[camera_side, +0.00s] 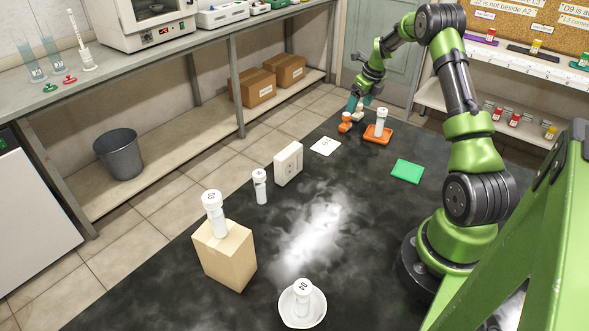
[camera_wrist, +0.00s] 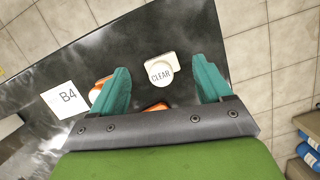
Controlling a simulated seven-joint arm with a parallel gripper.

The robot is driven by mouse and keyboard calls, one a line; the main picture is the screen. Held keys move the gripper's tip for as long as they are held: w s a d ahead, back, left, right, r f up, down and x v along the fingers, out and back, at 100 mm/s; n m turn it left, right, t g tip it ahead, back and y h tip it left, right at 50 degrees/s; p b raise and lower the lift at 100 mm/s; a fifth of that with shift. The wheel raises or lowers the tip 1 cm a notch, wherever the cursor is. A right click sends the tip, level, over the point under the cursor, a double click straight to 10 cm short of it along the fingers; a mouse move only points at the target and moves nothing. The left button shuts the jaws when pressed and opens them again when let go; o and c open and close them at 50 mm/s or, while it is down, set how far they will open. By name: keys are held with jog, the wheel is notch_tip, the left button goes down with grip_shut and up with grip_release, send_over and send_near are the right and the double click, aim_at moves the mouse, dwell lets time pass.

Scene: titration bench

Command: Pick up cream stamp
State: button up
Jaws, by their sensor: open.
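The cream stamp (camera_wrist: 162,70) shows in the wrist view as a pale block with a round top marked CLEAR. It stands on the black table near its edge. My gripper (camera_wrist: 165,82) is open, with a teal finger on either side of the stamp in that view; neither finger visibly touches it. In the side view my gripper (camera_side: 356,103) is at the far end of the table, low over a small white piece (camera_side: 358,116) that appears to be the stamp. The fingers partly hide that spot, so the height gap cannot be told.
An orange tray (camera_side: 370,138) holding a white vial (camera_side: 381,122) is to the right. A B4 card (camera_wrist: 66,99), a green pad (camera_side: 407,172) and a white block (camera_side: 288,164) lie farther off.

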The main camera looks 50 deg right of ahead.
aim_at(359, 104)
jog(key=shift+x, duration=1.55)
jog(key=shift+c, duration=0.3)
jog(key=c, duration=1)
